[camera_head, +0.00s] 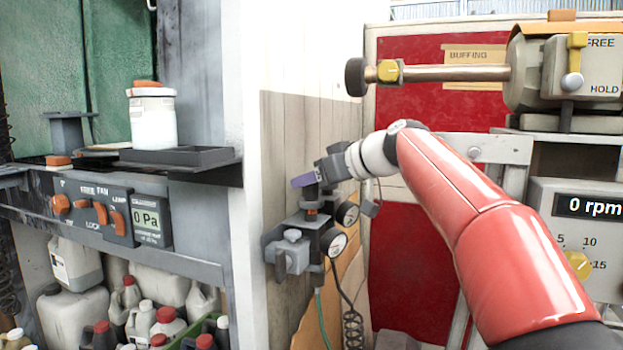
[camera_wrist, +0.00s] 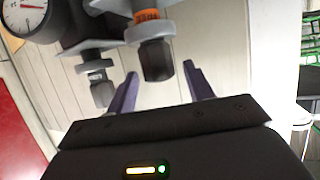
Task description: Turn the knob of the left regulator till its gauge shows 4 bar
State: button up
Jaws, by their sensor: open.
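Two regulators hang on the pale plank wall. The nearer, left one (camera_head: 321,238) has an orange band and a round white gauge (camera_head: 334,242); its reading is too small to tell. My gripper (camera_head: 305,181), with purple fingers, is over its top and hides the knob. In the wrist view my open gripper (camera_wrist: 160,87) has its fingers either side of a dark knob (camera_wrist: 156,62) below an orange band, with gaps beside it. A gauge (camera_wrist: 25,14) is cut off at the top left corner.
A second gauge (camera_head: 347,213) sits close behind the first. A grey fitting (camera_head: 292,250) juts out left of the regulator, and a green hose (camera_head: 322,318) hangs below. A shelf with a white jar (camera_head: 153,118) stands at left, a buffing machine (camera_head: 568,70) at right.

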jog(key=shift+w+a+f, duration=0.2)
jog(key=shift+w+a, duration=0.1)
jog(key=shift+a, duration=0.1)
jog(key=shift+c, duration=0.3)
jog(key=c, duration=0.9)
jog(key=shift+s+m+t+h, duration=0.1)
jog(key=shift+m+t+h, duration=0.2)
jog(key=shift+t, duration=0.1)
